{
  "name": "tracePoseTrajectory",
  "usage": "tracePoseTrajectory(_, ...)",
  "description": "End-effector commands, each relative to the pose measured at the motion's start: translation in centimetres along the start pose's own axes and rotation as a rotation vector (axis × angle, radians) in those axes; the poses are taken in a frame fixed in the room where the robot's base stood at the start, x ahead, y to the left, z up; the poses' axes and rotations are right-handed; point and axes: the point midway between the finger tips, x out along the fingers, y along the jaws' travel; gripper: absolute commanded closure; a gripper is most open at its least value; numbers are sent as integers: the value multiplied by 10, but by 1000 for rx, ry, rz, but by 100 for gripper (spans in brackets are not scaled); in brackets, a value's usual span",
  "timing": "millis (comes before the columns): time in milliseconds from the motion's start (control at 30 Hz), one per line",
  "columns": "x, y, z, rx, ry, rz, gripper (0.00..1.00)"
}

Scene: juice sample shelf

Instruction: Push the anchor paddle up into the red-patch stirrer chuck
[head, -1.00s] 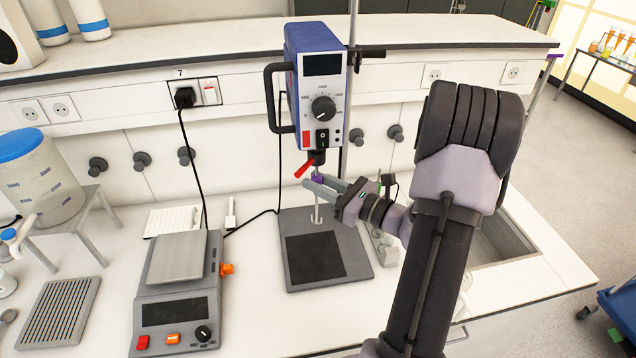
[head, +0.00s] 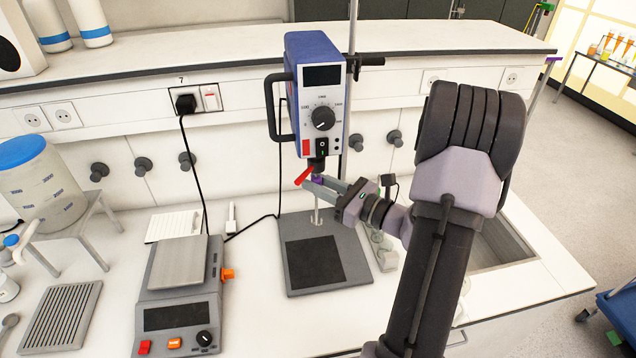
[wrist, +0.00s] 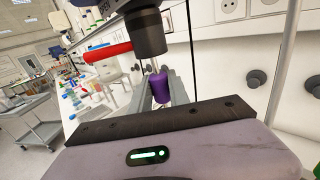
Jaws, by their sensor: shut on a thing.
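The overhead stirrer (head: 318,110) is a blue and grey box on a stand, with a red patch on its lower front. Its dark chuck (head: 319,164) points down, and a red lever (head: 304,177) sticks out at its left. In the wrist view the chuck (wrist: 148,34) is just above a purple collar (wrist: 160,88). My gripper (head: 316,185) is shut on the purple collar of the anchor paddle (head: 318,215). The paddle hangs upright below the chuck. I cannot tell whether its shaft top is inside the chuck.
The stirrer's grey base plate (head: 345,240) lies under the paddle. A balance (head: 180,318) stands to the left with a black cable behind it. A sink (head: 500,245) is at the right, behind my arm. A tank with a blue lid (head: 40,185) stands far left.

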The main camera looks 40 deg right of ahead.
Motion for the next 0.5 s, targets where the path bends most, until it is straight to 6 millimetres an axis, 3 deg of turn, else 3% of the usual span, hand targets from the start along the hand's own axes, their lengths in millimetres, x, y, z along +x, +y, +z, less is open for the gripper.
tracePoseTrajectory(100,0,-1,3,-2,-6,-3,100)
tracePoseTrajectory(133,0,-2,3,-2,-6,-3,76)
tracePoseTrajectory(267,0,-1,3,-2,-6,-3,53)
tracePoseTrajectory(500,0,-1,2,-1,-5,-2,53)
